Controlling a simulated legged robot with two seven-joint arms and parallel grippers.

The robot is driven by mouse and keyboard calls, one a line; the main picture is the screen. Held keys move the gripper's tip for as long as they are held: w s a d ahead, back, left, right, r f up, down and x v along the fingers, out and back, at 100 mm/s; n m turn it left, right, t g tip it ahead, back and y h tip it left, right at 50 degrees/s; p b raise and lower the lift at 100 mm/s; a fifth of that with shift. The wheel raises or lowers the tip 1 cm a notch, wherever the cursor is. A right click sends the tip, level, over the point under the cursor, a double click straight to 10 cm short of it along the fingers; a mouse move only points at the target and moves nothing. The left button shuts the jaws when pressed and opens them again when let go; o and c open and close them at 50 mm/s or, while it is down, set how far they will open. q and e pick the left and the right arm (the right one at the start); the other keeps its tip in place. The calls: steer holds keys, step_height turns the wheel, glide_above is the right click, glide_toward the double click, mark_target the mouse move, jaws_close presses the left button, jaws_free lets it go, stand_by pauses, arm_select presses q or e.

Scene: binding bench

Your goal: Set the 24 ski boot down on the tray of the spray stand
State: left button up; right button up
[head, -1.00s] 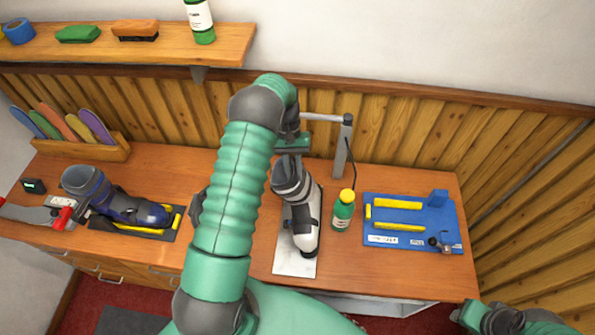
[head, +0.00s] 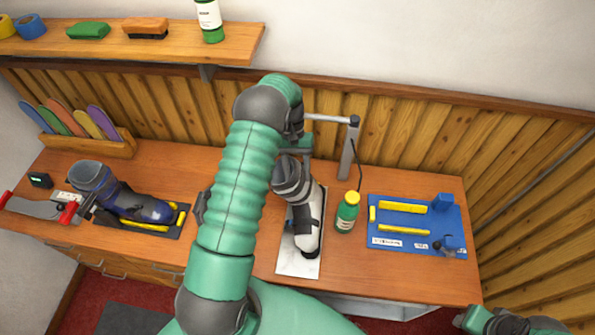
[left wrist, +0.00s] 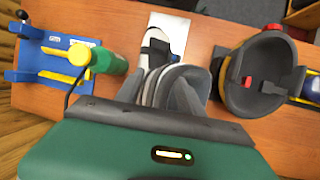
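A grey and white ski boot (head: 308,225) is over the pale metal tray (head: 296,264) of the spray stand, toe toward the front edge. It also shows in the left wrist view (left wrist: 157,50). Whether its sole touches the tray is hard to tell. No number is readable on it. My left gripper (head: 290,160) is at the boot's cuff, its fingers appearing shut on it; my arm partly hides this in the head view. The stand's grey post and arm (head: 349,145) rise behind. My right gripper (head: 515,322) is at the bottom right, its fingers not clear.
A green bottle with yellow cap (head: 346,212) stands close right of the tray. A blue board with yellow bars (head: 410,244) lies further right. A dark blue boot (head: 130,203) rests on a black mat at left. Colored footbed shapes (head: 75,122) stand in a wooden rack.

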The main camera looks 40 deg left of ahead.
arm_select(q)
steer(key=shift+w+r, duration=0.1)
steer(key=b+v, duration=0.4)
steer(key=v, duration=0.4)
steer(key=shift+w+a, duration=0.1)
steer(key=shift+a, duration=0.1)
steer(key=v, duration=0.8)
